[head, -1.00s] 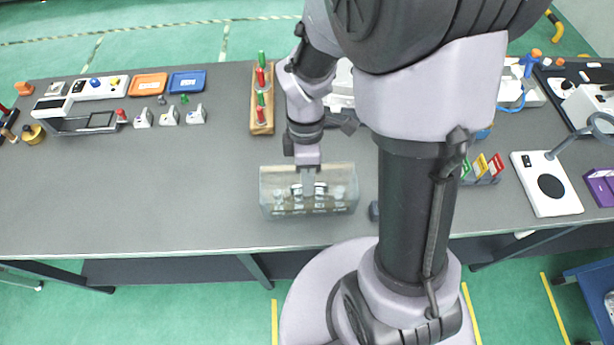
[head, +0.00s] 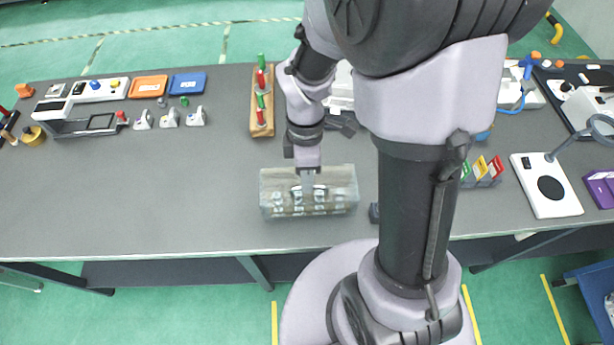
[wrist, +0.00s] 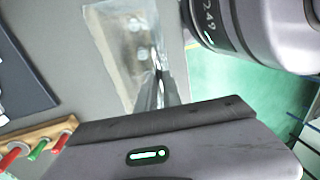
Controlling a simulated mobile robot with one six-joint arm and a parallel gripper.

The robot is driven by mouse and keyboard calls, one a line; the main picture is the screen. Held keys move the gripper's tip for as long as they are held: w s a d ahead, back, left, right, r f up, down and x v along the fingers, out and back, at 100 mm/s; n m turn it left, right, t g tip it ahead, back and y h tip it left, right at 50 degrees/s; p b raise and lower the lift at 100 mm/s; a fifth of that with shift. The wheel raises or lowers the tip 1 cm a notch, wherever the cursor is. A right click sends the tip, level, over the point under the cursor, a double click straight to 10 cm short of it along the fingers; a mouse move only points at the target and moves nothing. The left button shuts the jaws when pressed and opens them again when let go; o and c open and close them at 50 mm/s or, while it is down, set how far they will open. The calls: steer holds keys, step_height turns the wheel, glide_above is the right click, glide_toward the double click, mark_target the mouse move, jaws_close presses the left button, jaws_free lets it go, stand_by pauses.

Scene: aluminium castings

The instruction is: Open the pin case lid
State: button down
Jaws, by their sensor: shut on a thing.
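The pin case (head: 268,200) is a clear, see-through box near the table's front edge, with several metallic pins showing inside. In the wrist view the pin case (wrist: 108,35) lies beyond my fingers, partly cut off by the top edge. My gripper (head: 307,184) points down at the middle of the case, its fingers shut on the clear lid. In the wrist view my gripper (wrist: 158,75) has its dark fingertips close together against the clear plastic. The lid's outline blends with the box, so I cannot tell its exact angle.
A wooden rack (head: 262,128) with red and green pegs stands behind the case. A small dark block (head: 374,212) sits just right of it. My arm hides part of the table to the right. The table left of the case is clear.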

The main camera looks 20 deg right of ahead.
steer(key=shift+r, duration=0.15)
stand_by(0.8)
steer(key=r+g+p, duration=0.1)
steer(key=p, duration=0.2)
steer(key=w+r+g+p, duration=0.1)
steer(key=p, duration=0.2)
steer(key=shift+w+d+y, duration=0.1)
steer(key=shift+d+y, duration=0.1)
steer(key=shift+y, duration=0.1)
steer(key=w+g+p, duration=0.1)
steer(key=p, duration=0.1)
steer(key=w+r+g+y+p, duration=0.1)
steer(key=p, duration=0.2)
steer(key=shift+d, duration=0.3)
steer(key=w+d+f, duration=0.2)
steer(key=w, duration=0.4)
steer(key=w+d+f, duration=0.2)
steer(key=w+f, duration=0.1)
steer(key=w, duration=0.4)
steer(key=shift+d+f+g, duration=0.2)
steer(key=shift+f+g, duration=0.05)
steer(key=shift+g, duration=0.05)
steer(key=shift+f, duration=0.1)
